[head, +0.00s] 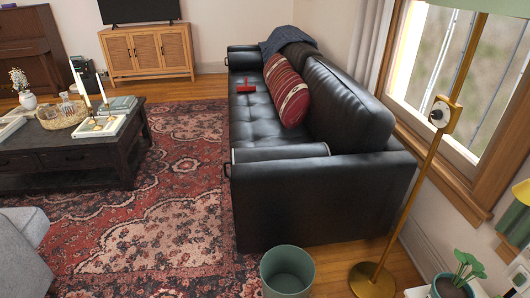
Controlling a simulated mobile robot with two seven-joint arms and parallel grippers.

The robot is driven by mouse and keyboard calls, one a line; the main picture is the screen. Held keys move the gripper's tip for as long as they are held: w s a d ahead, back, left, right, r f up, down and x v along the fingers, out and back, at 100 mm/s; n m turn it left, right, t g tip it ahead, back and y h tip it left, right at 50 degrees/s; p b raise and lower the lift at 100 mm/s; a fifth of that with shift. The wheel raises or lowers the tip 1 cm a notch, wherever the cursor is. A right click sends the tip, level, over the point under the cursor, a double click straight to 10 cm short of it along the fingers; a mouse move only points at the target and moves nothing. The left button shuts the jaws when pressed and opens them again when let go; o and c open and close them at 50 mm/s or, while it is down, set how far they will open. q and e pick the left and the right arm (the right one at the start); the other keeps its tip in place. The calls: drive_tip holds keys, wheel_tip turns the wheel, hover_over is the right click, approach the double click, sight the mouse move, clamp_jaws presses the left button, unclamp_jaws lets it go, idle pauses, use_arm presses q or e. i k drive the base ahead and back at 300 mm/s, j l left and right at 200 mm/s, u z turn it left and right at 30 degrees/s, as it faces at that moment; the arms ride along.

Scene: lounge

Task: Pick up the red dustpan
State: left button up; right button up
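The red dustpan (246,87) lies on the seat of the black leather sofa (262,118), towards its far end. It is small in the head view, and its handle appears to point away from me. A red striped pillow (287,91) leans on the backrest just right of it, with a small gap between them. Neither of my grippers shows in the head view.
A dark coffee table (75,157) with books, a basket and candles stands at left. A green bin (288,270) and a brass floor lamp (409,190) stand before the sofa's near end. The patterned rug (180,185) left of the sofa is clear.

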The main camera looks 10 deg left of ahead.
sight(246, 88)
drive_tip(key=i+j+u, duration=0.2)
drive_tip(key=u, duration=0.15)
drive_tip(key=i+j+u, duration=0.15)
drive_tip(key=i+u, duration=0.55)
drive_tip(key=i+j+u, duration=0.1)
drive_tip(key=i+u, duration=0.35)
drive_tip(key=i, duration=0.6)
drive_tip(key=i+z, duration=0.3)
drive_tip(key=i, duration=0.25)
drive_tip(key=i+j+z, duration=0.1)
drive_tip(key=i+z, duration=0.2)
drive_tip(key=i, duration=0.25)
drive_tip(key=i+z, duration=0.35)
drive_tip(key=i, duration=0.15)
drive_tip(key=i+j+z, duration=0.15)
drive_tip(key=i+z, duration=0.25)
drive_tip(key=i+j+z, duration=0.15)
drive_tip(key=i+z, duration=0.25)
drive_tip(key=i+j+z, duration=0.2)
drive_tip(key=z, duration=0.2)
drive_tip(key=i+j+z, duration=0.6)
drive_tip(key=j+z, duration=0.15)
